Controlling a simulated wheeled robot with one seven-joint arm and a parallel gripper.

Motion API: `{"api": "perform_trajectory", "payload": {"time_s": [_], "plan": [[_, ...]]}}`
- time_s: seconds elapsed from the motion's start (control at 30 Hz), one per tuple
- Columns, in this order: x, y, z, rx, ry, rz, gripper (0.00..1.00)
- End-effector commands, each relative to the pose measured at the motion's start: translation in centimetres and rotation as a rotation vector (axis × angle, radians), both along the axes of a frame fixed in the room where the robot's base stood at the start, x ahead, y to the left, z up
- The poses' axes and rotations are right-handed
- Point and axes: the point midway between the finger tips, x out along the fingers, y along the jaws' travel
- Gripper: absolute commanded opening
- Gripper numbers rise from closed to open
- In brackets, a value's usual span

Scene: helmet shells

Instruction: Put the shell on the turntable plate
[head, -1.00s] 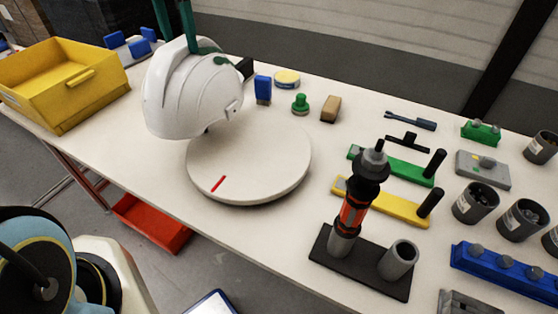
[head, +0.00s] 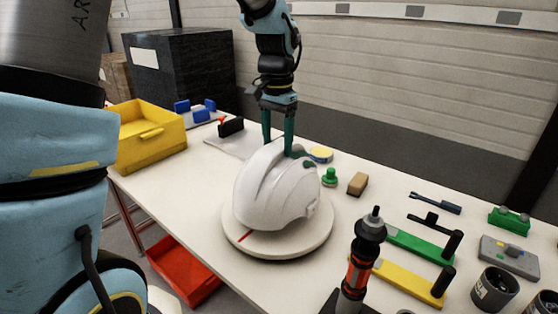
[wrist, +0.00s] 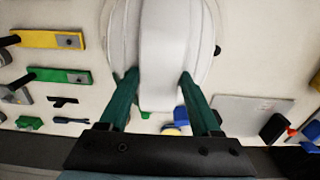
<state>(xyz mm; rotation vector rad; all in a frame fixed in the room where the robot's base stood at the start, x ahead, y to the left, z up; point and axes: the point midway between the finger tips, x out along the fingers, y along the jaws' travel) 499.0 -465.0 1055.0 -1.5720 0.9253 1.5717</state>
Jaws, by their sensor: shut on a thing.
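The white helmet shell (head: 272,192) is over the round white turntable plate (head: 310,238) in the head view. Its lower edge appears to be at the plate, but I cannot tell whether it rests there. My gripper (head: 281,150) comes down from above and is shut on the shell's far upper part. In the wrist view the shell (wrist: 163,45) lies between the two green fingers of my gripper (wrist: 158,85). A red mark (head: 246,234) shows on the plate's near left edge. The shell hides much of the plate.
A yellow bin (head: 150,140) stands at the table's left end. A green knob (head: 329,177), a brown block (head: 358,184) and a yellow-rimmed disc (head: 321,154) lie behind the plate. An upright black and red tool (head: 362,258) stands close to its right.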

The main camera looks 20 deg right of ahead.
Motion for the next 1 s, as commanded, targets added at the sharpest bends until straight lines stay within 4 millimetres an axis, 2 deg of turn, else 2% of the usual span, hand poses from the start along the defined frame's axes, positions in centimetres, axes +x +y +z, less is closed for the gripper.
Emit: {"api": "perform_trajectory", "payload": {"time_s": [0.33, 0.77, 0.8, 1.0], "plan": [[0.0, 0.0, -3.8, 0.001, 0.0, -0.001, 0.0], [0.0, 0.0, -4.6, -0.001, -0.002, -0.001, 0.0], [0.0, 0.0, -4.5, 0.0, -0.001, -0.001, 0.69], [0.0, 0.0, -4.5, 0.0, -0.001, -0.001, 0.91]]}}
